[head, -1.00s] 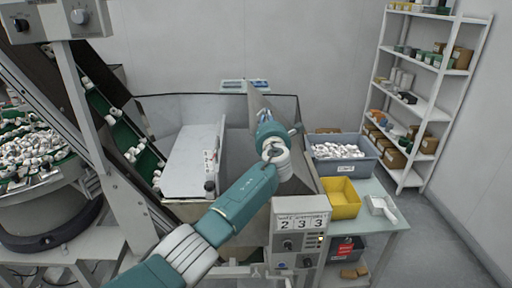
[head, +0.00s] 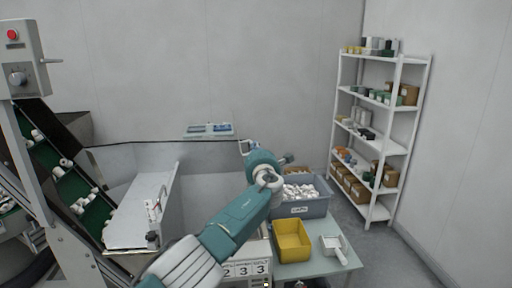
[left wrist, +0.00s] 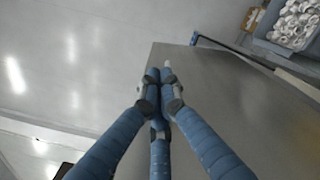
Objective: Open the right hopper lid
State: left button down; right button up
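The right hopper lid shows in the left wrist view as a broad grey metal plate (left wrist: 245,105) below and right of my fingers. In the head view my arm covers most of that area, so its exact angle is hidden. My left gripper (left wrist: 160,78) has its fingers together over the plate near its upper left edge. I see no handle between the fingertips, and cannot tell whether they touch the plate. In the head view the left wrist is beside the grey crate, and the fingers are hidden. The left hopper lid (head: 140,215) is a pale panel with a handle. My right gripper is out of view.
A grey crate of white caps (head: 305,208) and a yellow bin (head: 291,240) stand right of my wrist. A white scoop (head: 335,250) lies on the table. A conveyor (head: 80,190) is at left, and a shelf rack (head: 372,140) at back right.

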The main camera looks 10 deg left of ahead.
pick_arm(q)
jog(key=shift+s+a+f, duration=0.1)
jog(key=shift+a+f, duration=0.15)
jog(key=shift+f, duration=0.3)
jog(key=shift+s+a+f, duration=0.1)
jog(key=shift+a+f, duration=0.1)
jog(key=shift+f, duration=0.3)
jog(key=c, duration=1.8)
grip_release()
jog(key=shift+c, duration=0.2)
jog(key=shift+s+r, duration=0.1)
jog(key=shift+r, duration=0.05)
jog(key=shift+s+d+f, duration=0.15)
jog(key=shift+d+f, duration=0.1)
jog(key=shift+f, duration=0.05)
jog(key=shift+s, duration=0.4)
jog(key=r+v, duration=0.2)
jog(key=v, duration=0.8)
jog(key=shift+s+d+r, duration=0.15)
jog(key=shift+s+r, duration=0.05)
jog(key=shift+s, duration=0.15)
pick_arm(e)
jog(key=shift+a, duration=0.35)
